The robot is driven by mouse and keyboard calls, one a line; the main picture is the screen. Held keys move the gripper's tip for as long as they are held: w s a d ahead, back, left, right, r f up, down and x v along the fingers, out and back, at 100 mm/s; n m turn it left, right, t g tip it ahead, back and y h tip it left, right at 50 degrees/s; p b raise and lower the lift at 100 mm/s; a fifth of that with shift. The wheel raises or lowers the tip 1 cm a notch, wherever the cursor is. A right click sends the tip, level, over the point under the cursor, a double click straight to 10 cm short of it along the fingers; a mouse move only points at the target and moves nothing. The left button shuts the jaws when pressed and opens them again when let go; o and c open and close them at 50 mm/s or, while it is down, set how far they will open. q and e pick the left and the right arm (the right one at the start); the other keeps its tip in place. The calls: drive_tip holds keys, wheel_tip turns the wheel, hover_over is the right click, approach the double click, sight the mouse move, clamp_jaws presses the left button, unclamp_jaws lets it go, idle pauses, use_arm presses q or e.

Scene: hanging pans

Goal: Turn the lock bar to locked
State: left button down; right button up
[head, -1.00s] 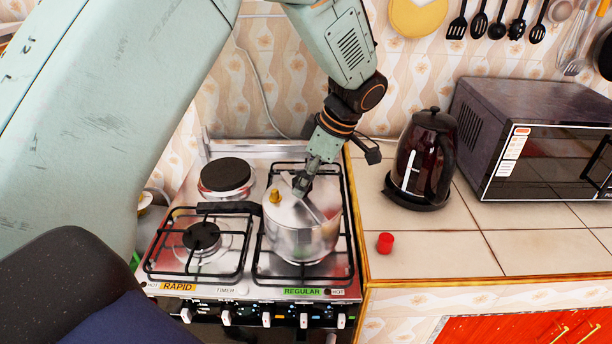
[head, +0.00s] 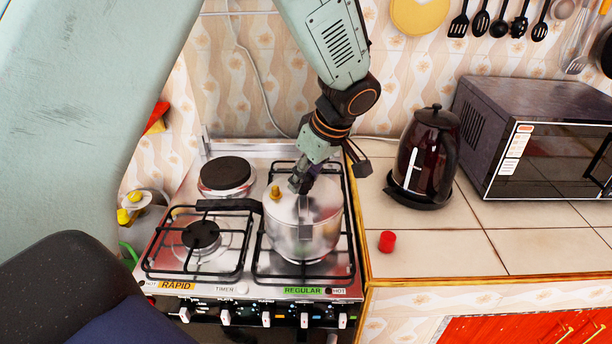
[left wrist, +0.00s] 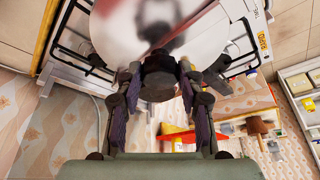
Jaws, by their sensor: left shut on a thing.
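A silver pressure cooker (head: 292,236) with a dark side handle stands on the front right burner of the stove. A grey metal lock bar (head: 305,212) lies across its lid, its visible end pointing toward the front rim. My left gripper (head: 301,183) is above the middle of the lid and shut on the bar's dark knob, hiding the bar's centre and far part. In the left wrist view the dark round knob (left wrist: 158,78) sits between my left fingers, with the shiny lid (left wrist: 125,35) beyond. My right gripper is not in view.
A brass-coloured valve (head: 275,193) stands on the lid close to the left of my gripper. A dark kettle (head: 426,155), a small red cap (head: 387,241) and a microwave (head: 540,150) stand on the tiled counter at right. The counter's front is mostly clear.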

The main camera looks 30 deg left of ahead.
use_arm(q)
drive_tip(key=shift+w, duration=0.1)
drive_tip(key=c, duration=0.8)
unclamp_jaws()
drive_tip(key=shift+v, duration=6)
